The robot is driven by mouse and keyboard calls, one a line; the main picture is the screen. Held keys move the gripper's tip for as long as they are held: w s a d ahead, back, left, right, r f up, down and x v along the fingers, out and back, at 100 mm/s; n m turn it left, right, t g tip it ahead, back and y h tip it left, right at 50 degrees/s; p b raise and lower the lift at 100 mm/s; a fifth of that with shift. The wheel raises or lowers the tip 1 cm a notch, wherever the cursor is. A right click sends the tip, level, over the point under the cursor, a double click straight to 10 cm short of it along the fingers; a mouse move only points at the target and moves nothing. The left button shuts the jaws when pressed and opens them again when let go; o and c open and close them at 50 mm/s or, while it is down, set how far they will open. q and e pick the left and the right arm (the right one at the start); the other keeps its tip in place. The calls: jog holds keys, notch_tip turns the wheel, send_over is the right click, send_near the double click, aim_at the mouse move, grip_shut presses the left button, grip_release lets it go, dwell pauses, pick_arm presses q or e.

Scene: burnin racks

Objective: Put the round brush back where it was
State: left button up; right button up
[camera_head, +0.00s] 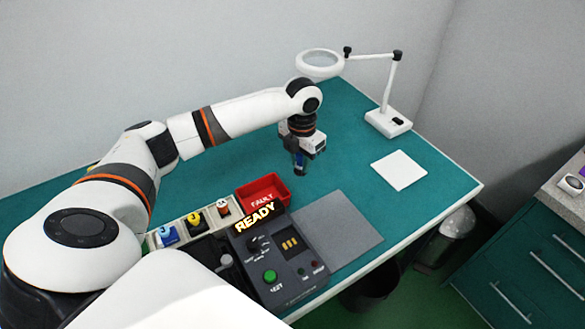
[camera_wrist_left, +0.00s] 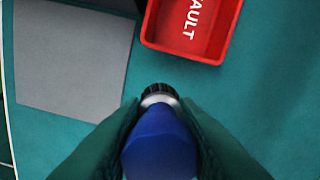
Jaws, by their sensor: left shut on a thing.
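The round brush has a blue handle (camera_wrist_left: 158,148), a silver collar and a short dark bristle end, seen in the left wrist view. My left gripper (camera_head: 299,168) is shut on the blue handle, with a finger on each side of it in the left wrist view (camera_wrist_left: 160,140). In the head view the gripper points down over the green table, behind the red tray and the grey mat. The brush shows there only as a small dark blue bit between the fingers. I cannot tell whether its tip touches the table. My right gripper is not in view.
A red FAULT tray (camera_head: 284,186) and a dark READY console (camera_head: 262,265) stand in front of the gripper. A grey mat (camera_head: 345,232) lies right of the console. A magnifier lamp (camera_head: 390,120) and white pad (camera_head: 399,170) are at right. The table around the gripper is clear.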

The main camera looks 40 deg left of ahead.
pick_arm(q)
jog(key=f, duration=0.3)
jog(key=shift+w+d+f+p, duration=0.1)
jog(key=shift+w+f+p, duration=0.1)
jog(key=shift+f+p, duration=0.15)
jog(key=shift+s+f+p, duration=0.1)
jog(key=shift+f+p, duration=0.2)
jog(key=shift+f, duration=1.85)
jog(key=o, duration=1)
jog(key=shift+c, duration=0.2)
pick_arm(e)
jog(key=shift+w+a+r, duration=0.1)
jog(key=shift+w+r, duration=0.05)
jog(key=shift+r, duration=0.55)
pick_arm(q)
notch_tip(320, 180, up, 12)
jog(key=b, duration=0.2)
jog(key=shift+r+b, duration=0.2)
jog(key=shift+b, duration=0.1)
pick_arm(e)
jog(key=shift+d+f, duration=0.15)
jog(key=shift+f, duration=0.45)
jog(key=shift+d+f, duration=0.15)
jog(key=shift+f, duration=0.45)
